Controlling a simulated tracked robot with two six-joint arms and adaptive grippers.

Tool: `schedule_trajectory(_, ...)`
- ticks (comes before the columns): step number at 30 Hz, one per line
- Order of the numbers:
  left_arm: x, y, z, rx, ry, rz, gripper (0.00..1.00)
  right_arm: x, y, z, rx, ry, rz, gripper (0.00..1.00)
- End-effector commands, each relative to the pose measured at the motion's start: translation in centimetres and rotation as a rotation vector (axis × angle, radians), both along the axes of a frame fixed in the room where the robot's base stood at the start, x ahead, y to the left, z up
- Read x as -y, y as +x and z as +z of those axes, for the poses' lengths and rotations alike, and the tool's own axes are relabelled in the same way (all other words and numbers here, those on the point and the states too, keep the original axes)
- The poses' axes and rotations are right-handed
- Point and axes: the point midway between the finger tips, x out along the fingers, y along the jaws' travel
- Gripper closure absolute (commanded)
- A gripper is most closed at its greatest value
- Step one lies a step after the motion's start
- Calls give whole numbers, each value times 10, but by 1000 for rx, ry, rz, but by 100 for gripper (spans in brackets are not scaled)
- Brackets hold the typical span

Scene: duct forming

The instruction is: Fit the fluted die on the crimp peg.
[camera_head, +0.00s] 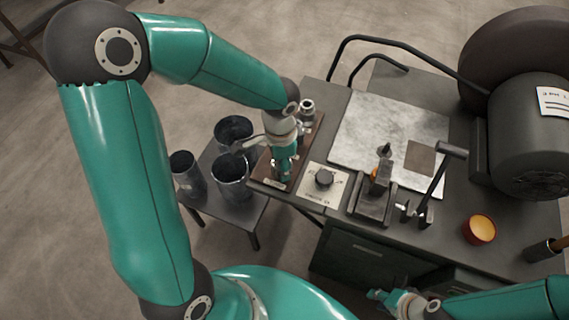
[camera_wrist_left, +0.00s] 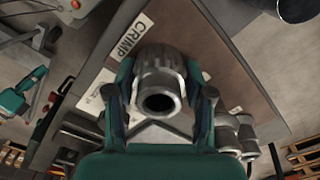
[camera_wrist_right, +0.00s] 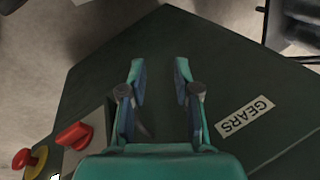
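My left gripper (camera_head: 281,164) is low over the near end of the brown board (camera_head: 312,142). In the left wrist view its fingers (camera_wrist_left: 161,98) are shut on a grey metal die (camera_wrist_left: 159,72) with a ridged side and a round bore. The CRIMP label (camera_wrist_left: 134,34) lies on the board beside the die. The crimp peg is hidden, and I cannot tell whether the die sits on it. My right gripper (camera_head: 388,298) is by the bench's front edge. In the right wrist view (camera_wrist_right: 160,75) it is open and empty.
Other metal dies (camera_wrist_left: 238,133) stand along the board; one shows at its far end (camera_head: 307,107). Dark bins (camera_head: 232,172) stand left of it.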

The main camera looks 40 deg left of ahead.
Motion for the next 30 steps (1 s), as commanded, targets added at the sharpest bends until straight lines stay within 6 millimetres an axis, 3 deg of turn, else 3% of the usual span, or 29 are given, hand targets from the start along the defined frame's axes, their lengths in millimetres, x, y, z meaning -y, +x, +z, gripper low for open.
schedule_trajectory(1, 0, 0, 0, -1, 1, 0, 34, 0, 0, 0, 0, 0, 0, 69)
schedule_trajectory(3, 0, 0, 0, -1, 0, 0, 25, 0, 0, 0, 0, 0, 0, 69)
schedule_trajectory(12, 0, -1, 0, -5, 0, -1, 25, 0, 0, 0, 0, 0, 0, 69)
schedule_trajectory(17, 0, 0, 9, -2, 2, 0, 25, 0, 0, 1, 0, 0, 0, 69)
schedule_trajectory(30, 0, 2, 90, 2, 0, 0, 25, 0, 0, 1, 0, 0, 0, 69)
